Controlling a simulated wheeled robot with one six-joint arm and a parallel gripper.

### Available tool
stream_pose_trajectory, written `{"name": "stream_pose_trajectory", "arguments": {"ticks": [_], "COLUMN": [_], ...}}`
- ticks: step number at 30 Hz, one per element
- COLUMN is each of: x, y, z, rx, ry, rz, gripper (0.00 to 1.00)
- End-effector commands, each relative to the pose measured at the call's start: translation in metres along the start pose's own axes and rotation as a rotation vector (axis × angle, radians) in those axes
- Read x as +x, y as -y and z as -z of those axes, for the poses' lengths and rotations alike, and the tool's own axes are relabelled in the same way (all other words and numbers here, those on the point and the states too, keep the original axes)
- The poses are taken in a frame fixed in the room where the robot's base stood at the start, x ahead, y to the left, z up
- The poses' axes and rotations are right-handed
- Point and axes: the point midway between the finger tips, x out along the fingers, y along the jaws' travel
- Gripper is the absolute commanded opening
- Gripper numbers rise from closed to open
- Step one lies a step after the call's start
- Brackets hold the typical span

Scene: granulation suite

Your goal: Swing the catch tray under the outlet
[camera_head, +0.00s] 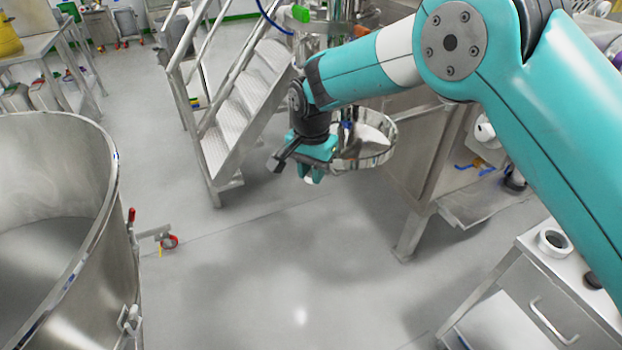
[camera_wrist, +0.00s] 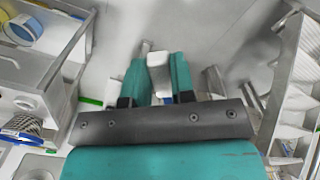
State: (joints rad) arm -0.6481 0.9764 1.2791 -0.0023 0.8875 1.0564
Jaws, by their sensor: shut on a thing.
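The catch tray (camera_head: 378,160) is a round, shiny metal pan in the head view, beside the steel frame and partly hidden behind my gripper. My gripper (camera_head: 311,179) is at the tray's left side, pointing down. In the wrist view its two teal fingers (camera_wrist: 159,78) are closed on a pale grey bar (camera_wrist: 157,60), which looks like the tray's handle. Its join to the tray is hidden. A metal vessel (camera_head: 322,38) stands above and behind the tray, partly covered by my arm. I cannot make out the outlet clearly.
Metal steps with railings (camera_head: 238,105) stand just left of the tray. A large open steel drum (camera_head: 75,290) fills the lower left. A steel cabinet (camera_head: 550,305) is at lower right. The floor in front of the tray is clear.

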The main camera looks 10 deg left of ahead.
Motion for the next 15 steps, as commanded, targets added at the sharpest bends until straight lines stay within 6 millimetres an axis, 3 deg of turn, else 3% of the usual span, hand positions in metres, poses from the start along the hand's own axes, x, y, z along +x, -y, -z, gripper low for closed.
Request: {"name": "stream_pose_trajectory", "arguments": {"ticks": [12,13,15], "x": [-0.0017,-0.0017,-0.0015], "y": [0.0002,0.0003,0.0005], "z": [0.0056,0.0056,0.005], "rx": [0.012,0.012,0.011], "ry": [-0.006,-0.006,-0.005], "rz": [0.003,0.003,0.002], "gripper": [0.0,0.3,0.46]}}
